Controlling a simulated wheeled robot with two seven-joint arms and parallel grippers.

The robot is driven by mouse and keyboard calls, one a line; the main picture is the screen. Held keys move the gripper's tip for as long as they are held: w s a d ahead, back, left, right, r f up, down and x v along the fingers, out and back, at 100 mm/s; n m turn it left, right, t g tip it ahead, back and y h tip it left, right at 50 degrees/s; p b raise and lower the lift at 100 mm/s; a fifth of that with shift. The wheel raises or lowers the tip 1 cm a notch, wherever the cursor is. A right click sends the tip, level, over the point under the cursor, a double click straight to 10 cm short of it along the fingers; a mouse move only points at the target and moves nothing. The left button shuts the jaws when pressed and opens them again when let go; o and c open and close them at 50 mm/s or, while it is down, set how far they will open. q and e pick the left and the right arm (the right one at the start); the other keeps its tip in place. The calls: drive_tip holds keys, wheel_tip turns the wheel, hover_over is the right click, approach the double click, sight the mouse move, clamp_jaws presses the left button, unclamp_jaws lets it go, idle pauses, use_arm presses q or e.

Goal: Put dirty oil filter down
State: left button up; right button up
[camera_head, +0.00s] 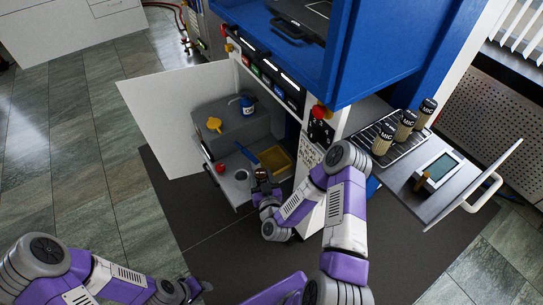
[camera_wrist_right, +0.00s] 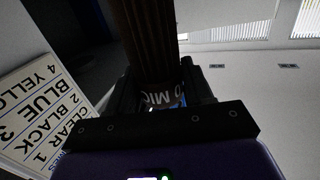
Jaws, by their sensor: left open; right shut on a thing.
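My right gripper (camera_head: 262,186) is shut on the dirty oil filter, at the front edge of the open compartment in the machine. My left gripper (camera_head: 195,290) is open and low at the bottom of the head view, away from the machine.
The pull-out shelf (camera_head: 237,190) holds a yellow tray (camera_head: 276,160) and a red object (camera_head: 220,168). Several pale filters (camera_head: 383,138) stand on a rack at right. A white door (camera_head: 178,110) stands open.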

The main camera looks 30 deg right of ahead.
drive_tip(key=s+d+f+m+g+h, duration=0.1)
drive_tip(key=s+d+f+m+h, duration=0.2)
drive_tip(key=d+f, duration=0.45)
drive_tip(key=shift+h, duration=0.6)
drive_tip(key=shift+w+d+f+b, duration=0.75)
drive_tip(key=shift+w+d+b, duration=0.45)
drive_tip(key=shift+w, duration=1.55)
drive_tip(key=shift+w+d+f+b, duration=0.7)
drive_tip(key=shift+w+d+b, duration=0.55)
drive_tip(key=shift+w, duration=1.5)
drive_tip(key=shift+w+d+f+b, duration=0.9)
drive_tip(key=shift+w+d, duration=0.45)
drive_tip(key=shift+w, duration=1.4)
drive_tip(key=shift+r, duration=0.15)
drive_tip(key=o, duration=1.1)
drive_tip(key=shift+f, duration=0.2)
